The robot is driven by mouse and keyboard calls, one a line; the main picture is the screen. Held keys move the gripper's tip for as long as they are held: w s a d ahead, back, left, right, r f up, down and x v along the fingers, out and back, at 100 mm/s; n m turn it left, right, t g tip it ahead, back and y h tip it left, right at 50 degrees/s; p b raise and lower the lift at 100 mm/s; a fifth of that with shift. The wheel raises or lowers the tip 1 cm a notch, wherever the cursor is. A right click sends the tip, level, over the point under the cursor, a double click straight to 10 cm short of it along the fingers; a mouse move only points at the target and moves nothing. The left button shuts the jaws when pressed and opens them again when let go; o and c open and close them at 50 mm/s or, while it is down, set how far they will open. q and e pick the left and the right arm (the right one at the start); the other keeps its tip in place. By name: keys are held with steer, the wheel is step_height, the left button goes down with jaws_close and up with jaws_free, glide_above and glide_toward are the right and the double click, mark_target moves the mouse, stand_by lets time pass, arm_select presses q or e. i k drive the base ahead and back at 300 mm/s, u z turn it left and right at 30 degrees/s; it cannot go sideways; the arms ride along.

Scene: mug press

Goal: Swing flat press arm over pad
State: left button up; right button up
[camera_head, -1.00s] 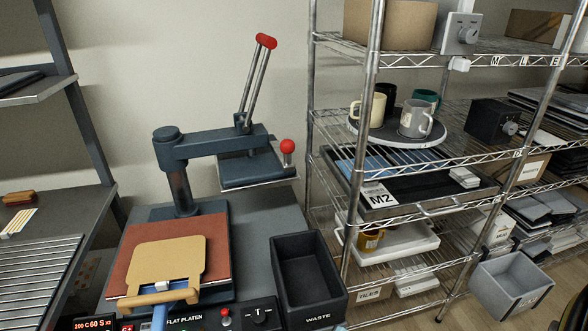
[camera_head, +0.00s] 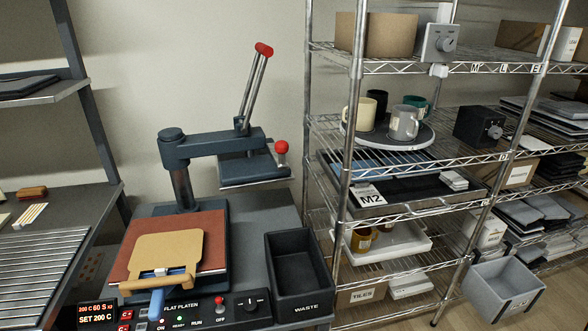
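The flat press arm (camera_head: 208,148) is dark blue and reaches right from its post, swung out to the side of the pad. Its platen (camera_head: 252,171) hangs at the arm's right end, with a red knob (camera_head: 281,147) on it. A lever with a red tip (camera_head: 263,49) stands up and leans right. The brick-red pad (camera_head: 210,225) lies on the press base. A tan board (camera_head: 166,257) with a wooden handle lies on the pad. Neither of my grippers shows in the view.
A black waste bin (camera_head: 298,273) stands right of the pad. The control panel (camera_head: 190,313) runs along the front. A wire shelf (camera_head: 400,155) with mugs and trays stands at the right. A grey table (camera_head: 50,230) with a slatted rack is at the left.

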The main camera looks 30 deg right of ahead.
mark_target(175, 154)
steer(key=k, duration=0.25)
steer(key=z, duration=1.65)
steer(key=i, duration=0.95)
steer(key=u, duration=1.8)
steer(key=k, duration=0.35)
steer(key=u, duration=0.3)
